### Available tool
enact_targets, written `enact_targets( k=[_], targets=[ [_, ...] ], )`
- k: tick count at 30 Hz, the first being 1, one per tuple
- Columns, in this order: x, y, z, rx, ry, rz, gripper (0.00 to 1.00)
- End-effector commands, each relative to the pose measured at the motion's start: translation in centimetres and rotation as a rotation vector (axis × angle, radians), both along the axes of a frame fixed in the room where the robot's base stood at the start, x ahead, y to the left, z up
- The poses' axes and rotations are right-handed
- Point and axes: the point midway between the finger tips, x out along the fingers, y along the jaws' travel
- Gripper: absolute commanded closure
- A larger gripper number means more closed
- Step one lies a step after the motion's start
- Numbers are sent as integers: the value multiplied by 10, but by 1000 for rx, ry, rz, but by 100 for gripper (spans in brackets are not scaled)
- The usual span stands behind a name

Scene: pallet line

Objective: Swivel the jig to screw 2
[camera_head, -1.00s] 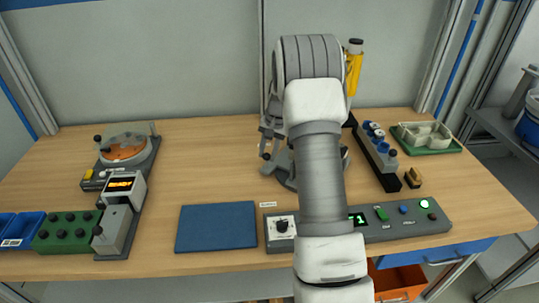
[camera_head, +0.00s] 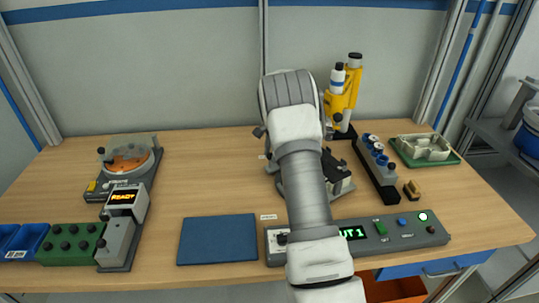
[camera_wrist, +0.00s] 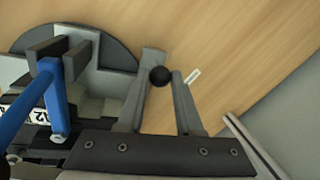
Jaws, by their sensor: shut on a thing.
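The jig (camera_head: 340,185) stands on the bench, partly hidden behind my arm; its dark upper part shows to the right of the arm. In the wrist view it shows as a grey round base (camera_wrist: 112,42) with grey blocks and a blue lever (camera_wrist: 32,112) on the left. A black ball knob (camera_wrist: 160,76) sits between the fingers of my gripper (camera_wrist: 158,88), which is shut on it. The gripper is hidden behind the arm in the head view. I cannot make out which screw position the jig faces.
A yellow screwdriver (camera_head: 352,80) stands upright behind the jig. A rack with blue-topped parts (camera_head: 376,165) and a green tray (camera_head: 448,156) are to the right. The control panel (camera_head: 405,240) lies in front. A blue mat (camera_head: 217,240) and a feeder reading READY (camera_head: 123,197) are left.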

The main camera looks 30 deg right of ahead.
Motion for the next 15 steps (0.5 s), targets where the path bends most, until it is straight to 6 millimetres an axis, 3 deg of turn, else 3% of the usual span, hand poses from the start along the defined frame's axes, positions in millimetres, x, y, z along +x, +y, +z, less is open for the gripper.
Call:
enact_targets(
  k=[15],
  targets=[
    [21, -29, 2, -2, -4, -251, 100]
  ],
)
